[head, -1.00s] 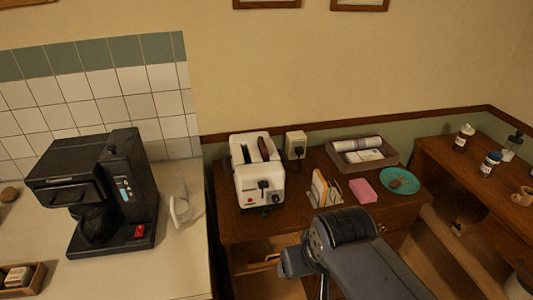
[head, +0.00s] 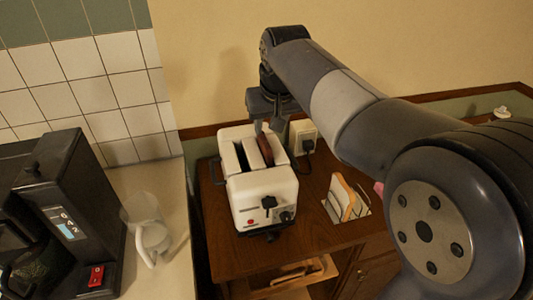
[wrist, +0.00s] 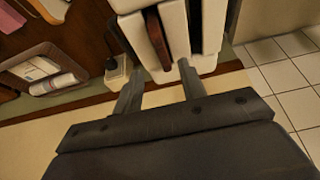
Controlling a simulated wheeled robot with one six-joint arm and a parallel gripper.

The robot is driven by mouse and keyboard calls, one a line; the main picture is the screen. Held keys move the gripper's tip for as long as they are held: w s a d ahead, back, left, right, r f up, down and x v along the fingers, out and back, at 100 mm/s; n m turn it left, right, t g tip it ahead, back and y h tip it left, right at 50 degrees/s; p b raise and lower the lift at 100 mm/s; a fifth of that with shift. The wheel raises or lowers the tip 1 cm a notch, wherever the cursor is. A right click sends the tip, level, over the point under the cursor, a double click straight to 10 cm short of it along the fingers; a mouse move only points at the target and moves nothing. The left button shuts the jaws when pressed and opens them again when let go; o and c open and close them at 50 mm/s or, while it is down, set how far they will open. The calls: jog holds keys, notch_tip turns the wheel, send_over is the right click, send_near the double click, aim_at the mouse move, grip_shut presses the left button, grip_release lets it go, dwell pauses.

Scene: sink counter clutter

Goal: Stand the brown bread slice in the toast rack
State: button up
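The brown bread slice (head: 265,149) stands in the right-hand slot of the white toaster (head: 262,198), its top edge sticking out. It also shows in the wrist view (wrist: 158,40). My gripper (head: 267,127) is above the toaster's far end, pointing down. In the wrist view my gripper (wrist: 161,70) is open, its fingers apart on either side of the slice's line; I see no contact with it. The toast rack (head: 362,210) stands on the brown wooden counter to the right of the toaster and holds pale bread (head: 342,196).
A black coffee machine (head: 70,220) and a clear jug-like item (head: 147,225) are on the pale counter at left. A wall socket with a plug (head: 303,137) is behind the toaster. A tray (wrist: 50,70) with items shows in the wrist view.

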aim_at(265, 140)
jog(key=x, duration=0.5)
jog(key=p+x, duration=0.1)
jog(key=x, duration=0.2)
jog(key=shift+w+a+f, duration=0.15)
jog(key=shift+w+a, duration=0.05)
jog(key=shift+w, duration=0.2)
jog(key=shift+c, duration=0.5)
grip_shut()
